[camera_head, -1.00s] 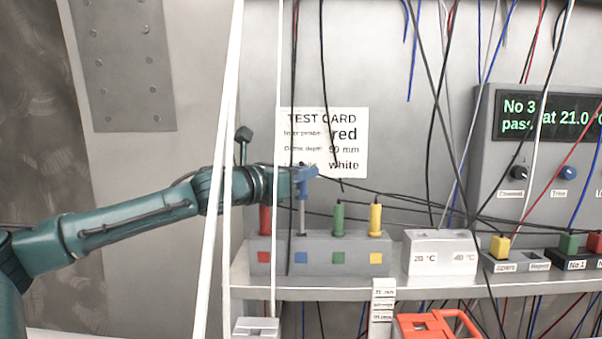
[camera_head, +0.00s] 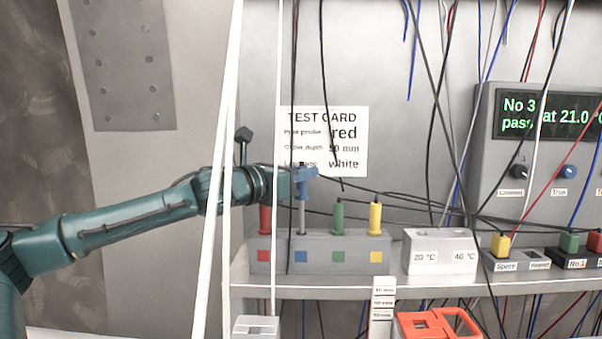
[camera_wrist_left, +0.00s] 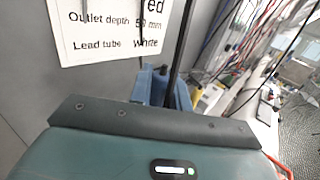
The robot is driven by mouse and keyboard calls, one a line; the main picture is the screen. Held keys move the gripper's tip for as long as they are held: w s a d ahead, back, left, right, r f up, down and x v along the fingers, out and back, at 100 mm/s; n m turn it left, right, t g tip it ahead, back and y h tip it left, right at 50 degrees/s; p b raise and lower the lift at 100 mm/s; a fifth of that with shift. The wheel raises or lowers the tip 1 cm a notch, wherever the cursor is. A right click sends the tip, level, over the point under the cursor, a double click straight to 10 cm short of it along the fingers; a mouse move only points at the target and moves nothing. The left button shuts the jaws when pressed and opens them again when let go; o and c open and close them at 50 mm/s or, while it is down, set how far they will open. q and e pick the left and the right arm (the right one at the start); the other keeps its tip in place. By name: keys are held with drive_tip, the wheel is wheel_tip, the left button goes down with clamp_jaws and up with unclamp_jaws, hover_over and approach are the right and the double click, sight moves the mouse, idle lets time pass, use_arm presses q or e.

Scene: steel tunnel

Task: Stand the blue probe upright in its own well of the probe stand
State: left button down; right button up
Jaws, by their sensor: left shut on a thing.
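The blue probe (camera_head: 301,215) stands upright above the blue-marked well of the grey probe stand (camera_head: 320,262). Its metal shaft reaches down to the stand's top at that well; how deep the tip sits cannot be told. My left gripper (camera_head: 306,183) is shut on the probe's blue upper part. In the left wrist view the gripper's dark edge (camera_wrist_left: 150,122) hides most of the grip. The red probe (camera_head: 265,219), the green probe (camera_head: 339,218) and the yellow probe (camera_head: 375,218) stand in their like-coloured wells. My right gripper is not in view.
A white temperature block (camera_head: 440,252) stands right of the stand on the shelf (camera_head: 300,287). Dark, red and blue cables hang around the stand, and white tubes cross in front of my left arm. A test card (camera_head: 335,125) is behind the gripper.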

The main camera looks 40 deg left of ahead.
sight(301, 196)
use_arm(q)
drive_tip(key=shift+f+b, duration=1.65)
drive_tip(key=shift+f, duration=0.3)
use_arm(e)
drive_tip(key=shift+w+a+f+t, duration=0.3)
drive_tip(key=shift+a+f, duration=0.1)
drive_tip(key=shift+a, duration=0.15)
use_arm(q)
drive_tip(key=c, duration=1.2)
unclamp_jaws()
drive_tip(key=shift+c, duration=0.2)
drive_tip(key=shift+d+f, duration=0.1)
drive_tip(key=shift+s, duration=0.15)
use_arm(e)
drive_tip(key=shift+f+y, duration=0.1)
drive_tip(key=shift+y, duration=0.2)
